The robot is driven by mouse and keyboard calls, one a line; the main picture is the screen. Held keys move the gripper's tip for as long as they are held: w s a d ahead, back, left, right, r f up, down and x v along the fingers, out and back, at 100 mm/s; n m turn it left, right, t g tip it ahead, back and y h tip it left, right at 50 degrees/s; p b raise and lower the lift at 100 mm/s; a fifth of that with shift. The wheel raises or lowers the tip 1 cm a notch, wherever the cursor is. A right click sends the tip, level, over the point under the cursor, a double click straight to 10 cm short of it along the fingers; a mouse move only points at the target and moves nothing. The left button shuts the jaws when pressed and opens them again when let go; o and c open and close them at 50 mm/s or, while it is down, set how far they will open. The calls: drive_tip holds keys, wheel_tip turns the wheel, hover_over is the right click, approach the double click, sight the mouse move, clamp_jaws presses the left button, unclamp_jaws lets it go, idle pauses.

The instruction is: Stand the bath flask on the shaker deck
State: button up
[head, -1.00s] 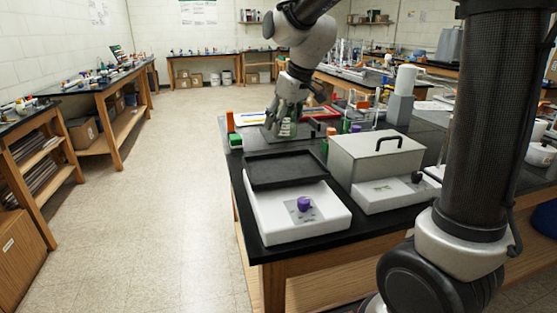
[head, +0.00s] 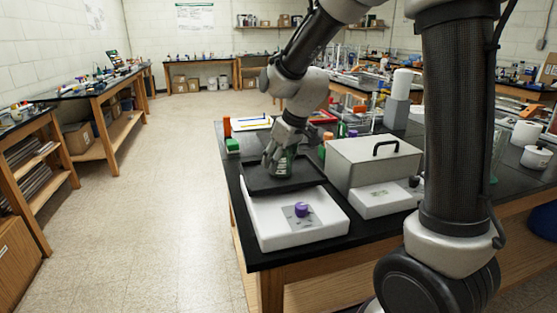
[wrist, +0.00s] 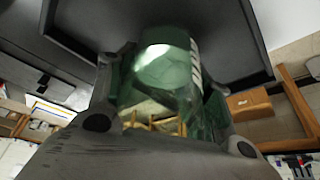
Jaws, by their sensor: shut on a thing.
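The bath flask (head: 283,166) is greenish glass with white markings. My gripper (head: 278,158) is shut on its sides and holds it roughly upright over the middle of the black shaker deck (head: 310,181). The deck is a shallow rimmed tray on the white shaker with a purple knob (head: 301,209). In the wrist view the flask (wrist: 165,68) sits between my fingers, with the dark deck (wrist: 228,38) beyond it. I cannot tell whether the flask's base touches the deck. My fingers hide part of the flask.
A grey lidded bath (head: 370,162) with a black handle stands close to the right of the deck. The black bench's left edge runs close beside the shaker.

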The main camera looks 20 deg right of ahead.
drive_tip(key=shift+f, duration=0.1)
drive_tip(key=o, duration=1.1)
drive_tip(key=shift+c, duration=0.2)
drive_tip(key=v, duration=1.2)
drive_tip(key=s+d+m, duration=0.2)
drive_tip(key=s+d, duration=0.2)
drive_tip(key=s, duration=0.3)
drive_tip(key=s+d+m+h, duration=0.1)
drive_tip(key=s+d, duration=0.3)
drive_tip(key=s, duration=0.4)
drive_tip(key=s+d+f+m+h, duration=0.1)
drive_tip(key=s+d+m, duration=0.2)
drive_tip(key=s, duration=0.5)
drive_tip(key=shift+s+d, duration=0.25)
drive_tip(key=shift+d, duration=0.65)
